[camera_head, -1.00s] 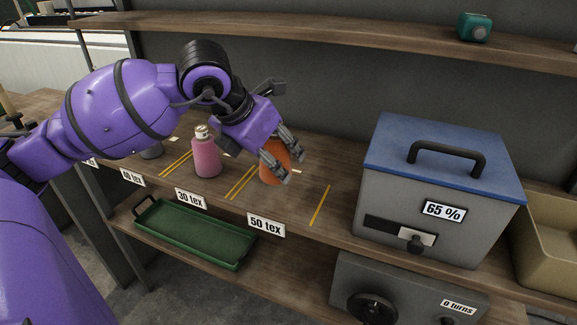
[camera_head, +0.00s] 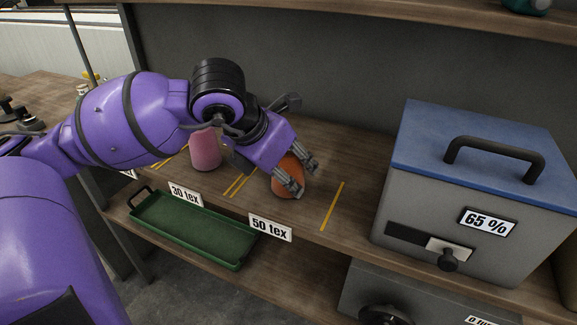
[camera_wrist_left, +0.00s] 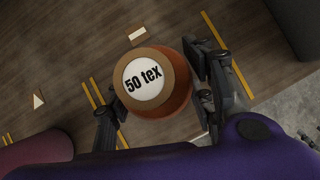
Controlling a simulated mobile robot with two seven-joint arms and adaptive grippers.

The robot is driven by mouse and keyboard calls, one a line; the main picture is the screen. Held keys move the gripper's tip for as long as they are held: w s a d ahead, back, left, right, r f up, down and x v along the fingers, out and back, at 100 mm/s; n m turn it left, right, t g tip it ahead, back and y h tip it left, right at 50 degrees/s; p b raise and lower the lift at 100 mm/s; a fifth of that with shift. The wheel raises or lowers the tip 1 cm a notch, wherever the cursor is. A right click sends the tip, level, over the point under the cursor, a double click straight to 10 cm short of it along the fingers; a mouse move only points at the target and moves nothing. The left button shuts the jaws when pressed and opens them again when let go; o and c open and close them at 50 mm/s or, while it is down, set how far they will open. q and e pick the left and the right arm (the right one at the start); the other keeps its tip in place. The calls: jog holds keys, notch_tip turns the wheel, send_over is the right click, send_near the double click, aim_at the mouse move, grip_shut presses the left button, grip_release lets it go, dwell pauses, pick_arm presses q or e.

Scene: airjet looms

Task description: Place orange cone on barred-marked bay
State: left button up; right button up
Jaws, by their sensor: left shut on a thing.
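My left gripper (camera_head: 305,182) is shut on the orange cone (camera_head: 292,172). The cone stands upright in the bay above the "50 tex" label (camera_head: 270,227), between double yellow lines (camera_head: 241,179) and a single yellow line (camera_head: 332,206). In the left wrist view the cone (camera_wrist_left: 181,92) shows its round top marked "50 tex", with fingers on both sides. There a white bar mark (camera_wrist_left: 137,32) lies on the shelf just behind the cone; a white triangle mark (camera_wrist_left: 38,101) lies in the neighbouring bay. I cannot tell whether the cone's base touches the shelf. My right gripper is not in view.
A pink cone (camera_head: 205,150) stands left in the "30 tex" bay, partly behind my arm. A grey box with a blue lid (camera_head: 480,140) stands to the right. A green tray (camera_head: 190,228) lies on the lower shelf. Another shelf (camera_head: 400,15) runs above.

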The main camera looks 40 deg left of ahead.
pick_arm(q)
jog(key=shift+s+d, duration=0.1)
jog(key=shift+d, duration=0.15)
jog(key=o, duration=1)
jog(key=shift+f, duration=0.1)
jog(key=o, duration=0.4)
jog(key=shift+a, duration=0.1)
jog(key=shift+c, duration=0.2)
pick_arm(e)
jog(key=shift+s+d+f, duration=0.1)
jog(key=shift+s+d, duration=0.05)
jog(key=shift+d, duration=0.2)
pick_arm(q)
jog(key=shift+r, duration=0.2)
jog(key=p+v, duration=0.1)
jog(key=v, duration=1.1)
jog(key=shift+p, duration=0.3)
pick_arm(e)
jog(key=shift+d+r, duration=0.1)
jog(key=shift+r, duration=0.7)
